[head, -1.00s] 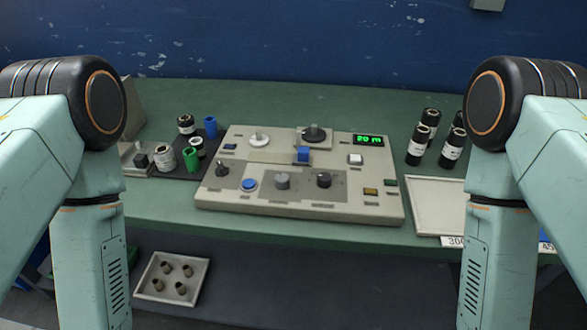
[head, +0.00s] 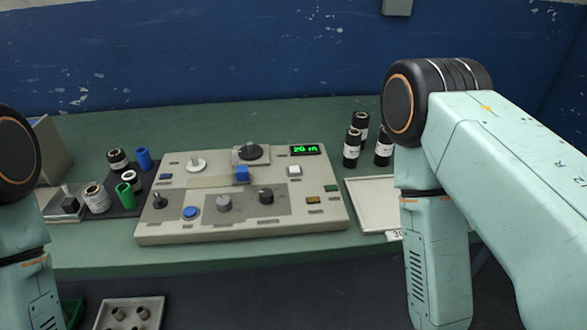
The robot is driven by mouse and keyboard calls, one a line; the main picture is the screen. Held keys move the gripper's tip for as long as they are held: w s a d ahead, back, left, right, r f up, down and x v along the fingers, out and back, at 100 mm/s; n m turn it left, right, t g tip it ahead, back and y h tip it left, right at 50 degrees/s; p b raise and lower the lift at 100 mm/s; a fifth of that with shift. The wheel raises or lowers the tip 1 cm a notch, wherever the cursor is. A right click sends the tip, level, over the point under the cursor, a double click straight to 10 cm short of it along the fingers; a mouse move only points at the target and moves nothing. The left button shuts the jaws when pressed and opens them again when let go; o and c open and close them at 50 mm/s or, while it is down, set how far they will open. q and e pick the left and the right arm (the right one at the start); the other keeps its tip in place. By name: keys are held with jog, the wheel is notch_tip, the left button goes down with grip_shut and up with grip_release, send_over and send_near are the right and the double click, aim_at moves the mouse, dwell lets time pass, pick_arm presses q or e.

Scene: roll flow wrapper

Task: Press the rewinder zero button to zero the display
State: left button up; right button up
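The rewinder console (head: 155,238) is a beige panel on the green table, in the middle of the head view. Its display (head: 305,150) at the back right glows green and reads about 20 m. A white square button (head: 294,170) sits just below the display. A round blue button (head: 191,213), a yellow button (head: 313,200) and a green button (head: 331,188) are also on the panel. The labels are too small to read, so I cannot tell which is marked zero. Both my arms show at the sides, but their grippers are out of view.
Black rolls with white labels (head: 352,148) stand right of the console, behind a pale tray (head: 360,222). Blue, green and white cores stand on a dark mat (head: 128,208) at left. Knobs and a blue block (head: 241,174) rise from the panel. A lower tray (head: 98,322) holds several small cores.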

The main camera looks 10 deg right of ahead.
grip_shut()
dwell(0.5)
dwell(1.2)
